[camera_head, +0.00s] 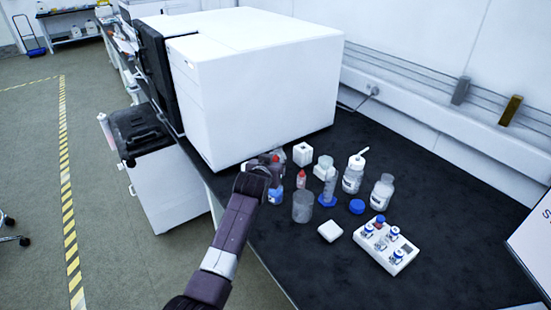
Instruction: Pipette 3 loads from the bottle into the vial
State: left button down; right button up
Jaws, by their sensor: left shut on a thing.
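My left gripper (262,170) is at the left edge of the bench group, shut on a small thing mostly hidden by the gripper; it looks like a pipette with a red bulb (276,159). A bottle with blue on it (276,195) stands just below the fingers; whether the pipette tip is inside it I cannot tell. An uncapped clear bottle (382,192) with a white label stands further right, with a blue cap (357,206) lying beside it. My right gripper is out of view.
A clear beaker (302,206), a red-tipped bottle (301,179), a blue-based cylinder (327,192), a wash bottle (354,174) and white blocks (330,231) crowd close by. A large white instrument (262,85) stands behind. The dark bench (450,220) is clear to the right.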

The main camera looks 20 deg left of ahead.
pick_arm(q)
jog(key=shift+f+b, duration=1)
jog(key=shift+f, duration=0.85)
jog(key=c, duration=2.2)
grip_release()
jog(key=shift+c, duration=0.3)
jog(key=shift+r, duration=0.15)
notch_tip(320, 180, up, 12)
jog(key=p, duration=1.2)
jog(key=shift+r, duration=0.15)
